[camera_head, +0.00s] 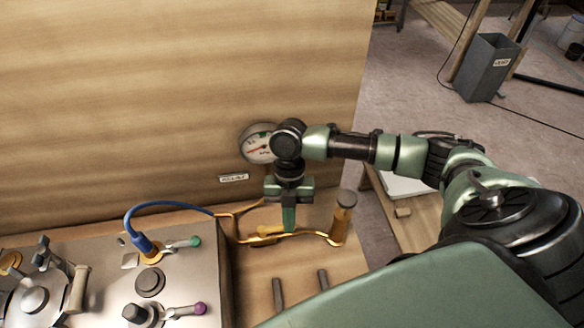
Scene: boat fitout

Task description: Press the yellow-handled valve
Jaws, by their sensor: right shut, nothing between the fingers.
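The yellow-handled valve (268,231) appears as a short yellow bar on the copper-coloured pipe, in front of the wooden wall. My right gripper (289,226) points down right at it, with the fingers shut and empty. The fingertips overlap the right end of the yellow handle and hide part of it and of the pipe. I cannot tell whether they touch it. My left gripper is not in view.
A round gauge (258,144) sits on the wall behind my right wrist. A brass cylinder (343,217) stands at the pipe's right end.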

